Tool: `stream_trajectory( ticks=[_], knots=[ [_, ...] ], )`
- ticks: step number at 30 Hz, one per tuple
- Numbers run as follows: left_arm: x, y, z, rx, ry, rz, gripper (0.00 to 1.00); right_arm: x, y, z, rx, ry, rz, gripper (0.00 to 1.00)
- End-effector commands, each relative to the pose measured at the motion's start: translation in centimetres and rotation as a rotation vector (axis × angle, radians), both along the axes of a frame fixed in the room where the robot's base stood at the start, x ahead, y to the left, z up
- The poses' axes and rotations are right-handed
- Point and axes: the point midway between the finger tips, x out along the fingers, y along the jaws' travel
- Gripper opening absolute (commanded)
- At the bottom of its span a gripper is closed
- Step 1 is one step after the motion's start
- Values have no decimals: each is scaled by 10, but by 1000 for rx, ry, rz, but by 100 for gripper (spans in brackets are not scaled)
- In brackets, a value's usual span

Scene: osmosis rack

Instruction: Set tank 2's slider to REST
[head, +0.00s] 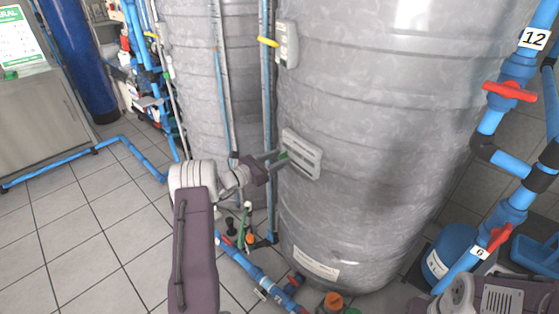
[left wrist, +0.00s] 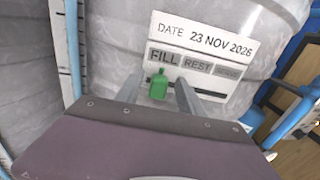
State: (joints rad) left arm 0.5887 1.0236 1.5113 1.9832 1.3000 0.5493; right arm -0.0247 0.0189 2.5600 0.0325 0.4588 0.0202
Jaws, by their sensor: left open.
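A slider panel (head: 305,150) is fixed on the large grey tank (head: 380,110) in the head view. The left wrist view shows this panel (left wrist: 205,50) close up, with "DATE 23 NOV 2026" and the fields FILL, REST and a fainter third one. A green slider (left wrist: 158,87) sits at the left end of the dark slot, below FILL. My left gripper (head: 278,158) is at the panel. In the left wrist view its two fingers (left wrist: 159,92) are apart, one on each side of the slider; contact is unclear. The tank's number is not readable. My right gripper does not show.
A second grey tank (head: 205,85) stands to the left, with vertical pipes between the two. Blue pipes with a red valve handle (head: 509,91) run at the right. A blue floor pipe (head: 255,280) lies below my left arm. Tiled floor (head: 90,220) is open at the left.

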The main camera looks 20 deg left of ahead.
Motion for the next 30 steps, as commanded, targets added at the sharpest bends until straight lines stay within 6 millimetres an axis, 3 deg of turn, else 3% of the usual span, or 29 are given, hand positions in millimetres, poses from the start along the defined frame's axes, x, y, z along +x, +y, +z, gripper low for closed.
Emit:
stream_trajectory(
  ticks=[10, 15, 30],
  knots=[
    [7, -3, 0, 0, 0, 1, 43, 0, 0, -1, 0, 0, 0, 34],
    [6, -3, 0, 0, 1, 1, 0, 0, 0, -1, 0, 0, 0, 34],
    [6, -3, 0, 0, 1, 1, 0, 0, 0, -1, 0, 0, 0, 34]
  ],
)
